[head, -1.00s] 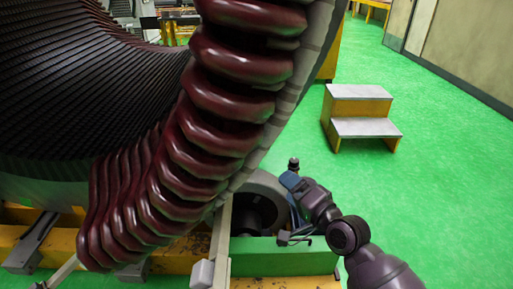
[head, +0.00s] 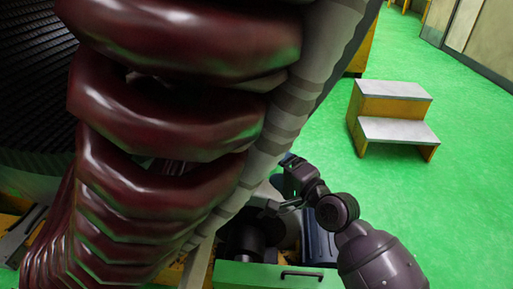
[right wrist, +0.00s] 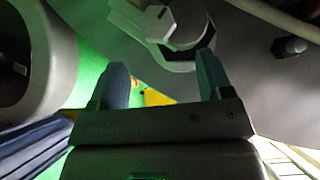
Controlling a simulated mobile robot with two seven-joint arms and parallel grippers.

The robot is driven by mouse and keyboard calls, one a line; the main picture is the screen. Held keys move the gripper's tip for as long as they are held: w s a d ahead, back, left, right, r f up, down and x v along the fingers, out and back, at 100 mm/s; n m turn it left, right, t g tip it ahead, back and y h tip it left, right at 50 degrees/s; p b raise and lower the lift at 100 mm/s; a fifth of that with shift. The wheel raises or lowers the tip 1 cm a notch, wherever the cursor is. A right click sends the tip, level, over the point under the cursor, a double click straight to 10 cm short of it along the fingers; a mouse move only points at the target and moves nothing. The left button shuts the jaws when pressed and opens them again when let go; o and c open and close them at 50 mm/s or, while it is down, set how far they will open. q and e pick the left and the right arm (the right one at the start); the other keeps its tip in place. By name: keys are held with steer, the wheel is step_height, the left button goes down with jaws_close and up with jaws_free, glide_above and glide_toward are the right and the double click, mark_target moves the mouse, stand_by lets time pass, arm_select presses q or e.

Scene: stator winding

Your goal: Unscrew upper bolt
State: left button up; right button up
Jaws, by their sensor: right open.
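In the right wrist view a large light-grey hex bolt head (right wrist: 158,24) sits on the grey stator face, just beyond my right gripper (right wrist: 162,70). The jaws are open, one finger on each side below the bolt, with a visible gap between them; they do not appear to grip it. Another smaller bolt (right wrist: 289,46) shows at the upper right. In the head view my right gripper (head: 287,160) is at the stator's edge, partly hidden by the dark red coils (head: 165,120), and no bolt is visible there. My left gripper is not in view.
A green box with a dark handle (head: 270,277) stands low beside the stator. A two-step yellow stool (head: 395,130) stands on the open green floor at the right. A round grey housing (right wrist: 62,60) is at the left of the wrist view.

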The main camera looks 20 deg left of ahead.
steer(key=x, duration=0.2)
steer(key=b+x, duration=0.1)
steer(key=x, duration=0.5)
steer(key=shift+f+b, duration=0.25)
steer(key=shift+b, duration=0.1)
steer(key=shift+w+a+r, duration=0.15)
steer(key=shift+w+a, duration=0.1)
steer(key=shift+a, duration=0.2)
steer(key=shift+r, duration=0.1)
steer(key=c, duration=0.9)
